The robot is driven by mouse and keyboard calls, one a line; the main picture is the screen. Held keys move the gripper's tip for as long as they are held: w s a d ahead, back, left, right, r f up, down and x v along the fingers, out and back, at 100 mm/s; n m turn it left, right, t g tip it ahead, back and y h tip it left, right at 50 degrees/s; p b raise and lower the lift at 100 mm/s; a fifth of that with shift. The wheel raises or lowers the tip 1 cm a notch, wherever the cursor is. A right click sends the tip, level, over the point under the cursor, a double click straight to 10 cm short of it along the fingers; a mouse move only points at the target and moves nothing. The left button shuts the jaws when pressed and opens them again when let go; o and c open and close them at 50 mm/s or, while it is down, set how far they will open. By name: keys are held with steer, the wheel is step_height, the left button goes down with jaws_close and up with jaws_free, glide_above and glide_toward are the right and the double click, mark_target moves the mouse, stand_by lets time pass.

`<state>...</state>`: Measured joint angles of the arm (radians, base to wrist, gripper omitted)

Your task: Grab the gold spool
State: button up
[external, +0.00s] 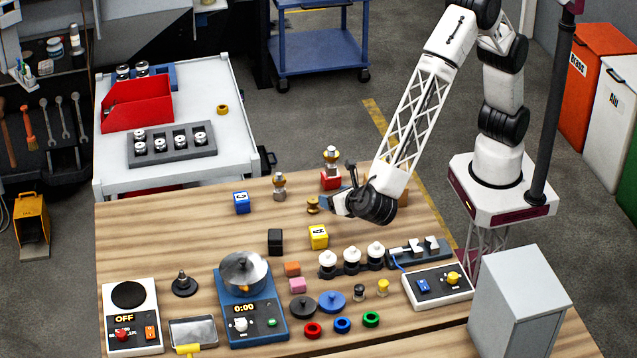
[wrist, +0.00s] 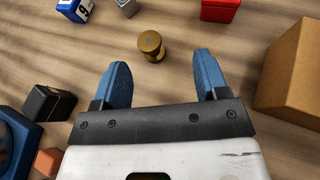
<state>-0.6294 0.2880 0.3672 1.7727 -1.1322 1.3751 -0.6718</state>
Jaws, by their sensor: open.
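The gold spool (wrist: 151,45) stands on the wooden table in the wrist view, just beyond my fingertips and between their lines. It also shows in the external view (external: 312,205), close to the left of my gripper (external: 340,203). In the wrist view my gripper (wrist: 162,72) has its two blue fingers wide apart with nothing between them. The spool is apart from both fingers.
A blue lettered cube (external: 242,203), a red block (external: 331,180) and a yellow cube (external: 318,237) stand around the spool. A black block (wrist: 50,103) is at left and a cardboard-brown box (wrist: 290,75) at right in the wrist view. Bare wood surrounds the spool.

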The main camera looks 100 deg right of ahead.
mark_target(309, 199)
steer(key=shift+w+a+f+n+t, duration=0.2)
steer(key=shift+a+f, duration=0.2)
steer(key=shift+a, duration=0.2)
steer(key=shift+w+a+f+n+t, duration=0.2)
steer(key=shift+a+f, duration=0.15)
steer(key=shift+a, duration=0.2)
steer(key=shift+d, duration=0.1)
steer(key=shift+x, duration=3.3)
steer(key=shift+d, duration=0.1)
steer(key=shift+x, duration=2.5)
steer(key=c, duration=1)
